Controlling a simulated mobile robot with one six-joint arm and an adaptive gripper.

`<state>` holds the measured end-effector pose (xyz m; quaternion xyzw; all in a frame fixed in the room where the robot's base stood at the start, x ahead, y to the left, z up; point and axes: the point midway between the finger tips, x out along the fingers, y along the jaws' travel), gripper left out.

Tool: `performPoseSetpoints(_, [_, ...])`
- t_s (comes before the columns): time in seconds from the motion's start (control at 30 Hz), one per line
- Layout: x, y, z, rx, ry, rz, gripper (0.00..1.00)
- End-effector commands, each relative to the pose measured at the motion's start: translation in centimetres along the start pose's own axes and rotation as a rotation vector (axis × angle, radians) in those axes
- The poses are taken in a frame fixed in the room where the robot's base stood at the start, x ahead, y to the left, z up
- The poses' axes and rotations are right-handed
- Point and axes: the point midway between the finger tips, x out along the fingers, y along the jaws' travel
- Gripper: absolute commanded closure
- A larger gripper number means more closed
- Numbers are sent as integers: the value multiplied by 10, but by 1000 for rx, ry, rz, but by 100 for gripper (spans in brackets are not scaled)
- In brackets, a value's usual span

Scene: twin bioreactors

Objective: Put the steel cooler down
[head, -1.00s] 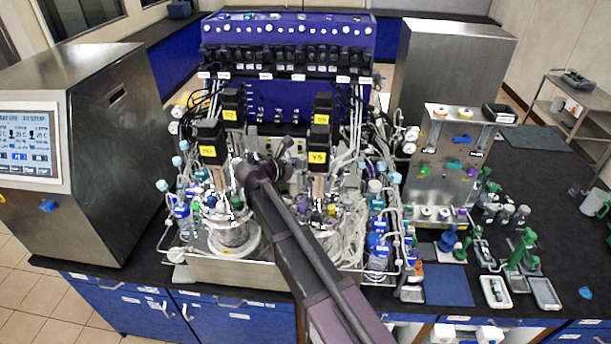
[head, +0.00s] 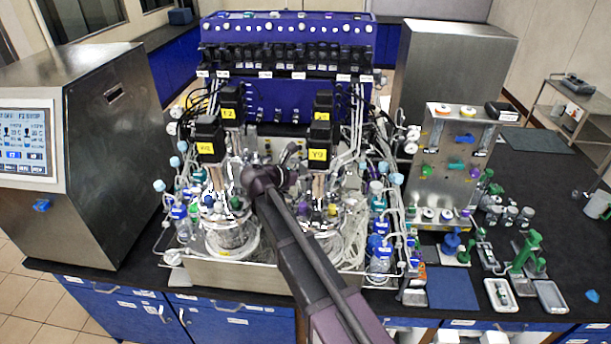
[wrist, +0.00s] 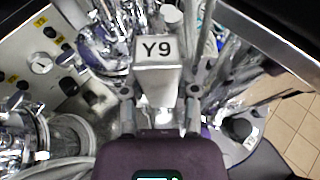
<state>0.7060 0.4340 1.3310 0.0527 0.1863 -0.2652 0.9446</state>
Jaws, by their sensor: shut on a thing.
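The steel cooler (wrist: 158,82) is a small metal block with a white "Y9" label, in the middle of the wrist view. My gripper (wrist: 161,108) is shut on it, one finger at each side. The cooler's lower end is hidden by the wrist housing, so I cannot tell whether it touches anything beneath. In the head view my gripper (head: 288,152) is over the middle of the twin bioreactors, between the left vessel (head: 230,238) and the right one. The cooler cannot be made out there.
Tubing and bottles (head: 380,245) crowd both sides of the vessels. Black motors with yellow labels (head: 317,155) stand upright close to my gripper. A steel cabinet (head: 110,150) is at left. A blue mat (head: 452,289) lies clear on the bench at right.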

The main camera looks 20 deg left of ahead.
Motion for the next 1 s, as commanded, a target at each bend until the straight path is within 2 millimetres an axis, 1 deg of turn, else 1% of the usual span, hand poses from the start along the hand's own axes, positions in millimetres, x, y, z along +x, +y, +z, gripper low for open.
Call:
performPoseSetpoints(0.2, [2,0,-4,0,0,0,100])
performPoseSetpoints(0.23, [1,0,-3,0,0,0,52])
performPoseSetpoints(0.27, [1,0,-3,0,0,0,47])
performPoseSetpoints(0.63, [1,0,-2,0,0,0,47])
performPoseSetpoints(0.8, [-1,0,1,0,0,0,47])
performPoseSetpoints(0.87, [-6,0,1,-1,0,2,47])
performPoseSetpoints(1.0, [-21,0,2,-1,0,2,47])
